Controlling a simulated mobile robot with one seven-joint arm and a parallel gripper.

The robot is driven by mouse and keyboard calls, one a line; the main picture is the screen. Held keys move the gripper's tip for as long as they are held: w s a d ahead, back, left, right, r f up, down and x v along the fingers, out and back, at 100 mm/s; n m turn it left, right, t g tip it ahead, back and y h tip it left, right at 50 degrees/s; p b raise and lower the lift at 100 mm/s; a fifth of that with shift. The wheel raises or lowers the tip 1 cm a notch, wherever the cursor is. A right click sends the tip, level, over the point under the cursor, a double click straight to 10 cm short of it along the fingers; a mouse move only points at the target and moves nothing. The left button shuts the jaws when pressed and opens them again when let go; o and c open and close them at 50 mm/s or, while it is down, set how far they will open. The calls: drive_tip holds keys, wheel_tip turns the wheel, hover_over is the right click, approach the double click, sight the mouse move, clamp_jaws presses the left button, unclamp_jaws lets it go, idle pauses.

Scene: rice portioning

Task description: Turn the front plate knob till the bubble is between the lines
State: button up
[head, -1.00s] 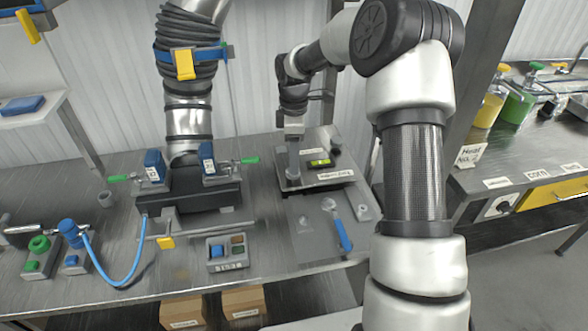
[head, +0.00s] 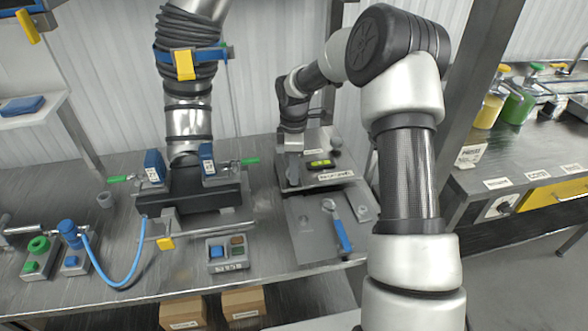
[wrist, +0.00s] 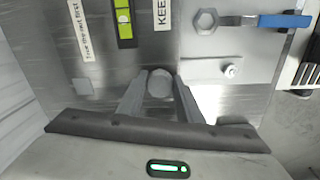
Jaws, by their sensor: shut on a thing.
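My gripper (wrist: 160,84) is shut on a round grey knob (wrist: 160,80), one finger on each side of it in the wrist view. In the head view my gripper (head: 292,172) stands at the left end of the raised metal plate (head: 322,180) and hides the knob. A yellow-green level vial (wrist: 124,22) lies on the plate near the knob. The vial also shows in the head view (head: 320,163). Its bubble is too small to place against the lines.
A blue-handled wrench (head: 342,234) lies on the flat plate in front; its handle also shows in the wrist view (wrist: 284,20). A button box (head: 228,254) and a clamped black machine base (head: 190,198) stand to the left. A pale round knob (head: 336,143) stands behind the vial.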

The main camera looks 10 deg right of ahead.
drive_tip(key=shift+m, duration=0.3)
drive_tip(key=m, duration=0.5)
drive_tip(key=shift+b, duration=0.4)
drive_tip(key=m, duration=0.6)
drive_tip(key=shift+a+b, duration=0.1)
drive_tip(key=shift+b, duration=0.2)
drive_tip(key=o, duration=1)
drive_tip(key=shift+s, duration=0.1)
drive_tip(key=shift+o, duration=0.2)
wheel_tip(320, 180, up, 18)
drive_tip(key=p, duration=0.1)
drive_tip(key=shift+f, duration=0.25)
